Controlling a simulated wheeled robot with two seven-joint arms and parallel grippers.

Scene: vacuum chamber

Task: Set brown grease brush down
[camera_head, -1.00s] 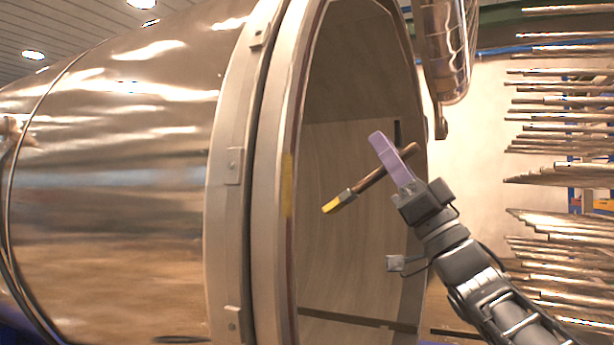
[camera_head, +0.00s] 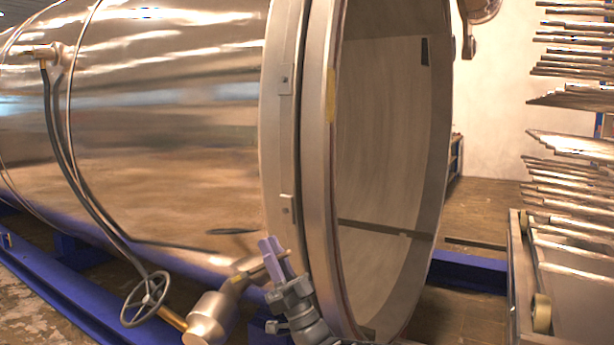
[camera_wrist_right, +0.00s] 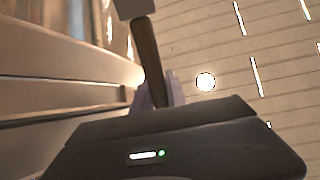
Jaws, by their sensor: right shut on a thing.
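The brown grease brush (camera_head: 262,269) is held in my right gripper (camera_head: 271,248), whose two lilac fingers are shut on its handle. In the right wrist view the brown brush handle (camera_wrist_right: 149,60) rises from between the lilac fingers (camera_wrist_right: 160,93), with a grey ferrule at the top edge. The bristles lie outside that view. My left gripper does not show.
The large shiny vacuum chamber (camera_head: 170,130) fills the left and middle, its round opening facing right. Blue frame beams (camera_head: 60,290) run below. A rack of metal rods (camera_head: 575,190) stands right.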

